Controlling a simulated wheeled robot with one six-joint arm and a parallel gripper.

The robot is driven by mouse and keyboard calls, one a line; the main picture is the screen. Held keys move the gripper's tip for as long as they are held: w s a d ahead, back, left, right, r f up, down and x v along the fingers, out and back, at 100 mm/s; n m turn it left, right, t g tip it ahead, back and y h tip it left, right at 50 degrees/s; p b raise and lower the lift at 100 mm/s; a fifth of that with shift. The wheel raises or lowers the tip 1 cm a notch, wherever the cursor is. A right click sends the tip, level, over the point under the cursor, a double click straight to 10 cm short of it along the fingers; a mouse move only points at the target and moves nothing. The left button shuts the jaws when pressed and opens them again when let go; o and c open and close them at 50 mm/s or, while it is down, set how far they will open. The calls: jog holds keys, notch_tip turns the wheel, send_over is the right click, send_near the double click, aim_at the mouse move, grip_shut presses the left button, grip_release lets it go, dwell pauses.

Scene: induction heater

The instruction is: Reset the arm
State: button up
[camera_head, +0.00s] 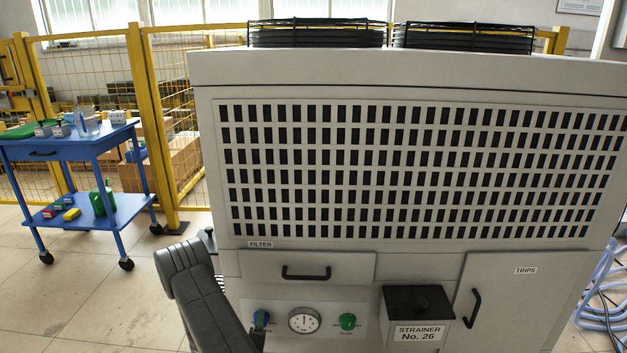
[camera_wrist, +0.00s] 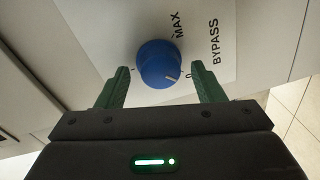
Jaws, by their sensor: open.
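My gripper (camera_wrist: 160,68) is open in the wrist view, with one green finger on each side of a blue knob (camera_wrist: 157,62). Small gaps seem to show between the fingers and the knob; I cannot tell whether either touches it. The knob's pale mark points towards the "0" on a panel labelled "MAX" and "BYPASS". My gripper cannot be made out there.
The large grey machine (camera_head: 400,75) fills the middle and right. It has a gauge (camera_head: 304,320), a green knob (camera_head: 347,322), a strainer box (camera_head: 418,302) and a trips door (camera_head: 520,300). A blue trolley (camera_head: 60,150) stands left by a yellow fence (camera_head: 150,120). Hoses lie at right.

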jog(key=shift+d+m+y+p, duration=0.1)
jog(key=shift+m+y+p, duration=0.2)
jog(key=shift+m+p, duration=2.05)
jog(key=shift+m+b, duration=0.85)
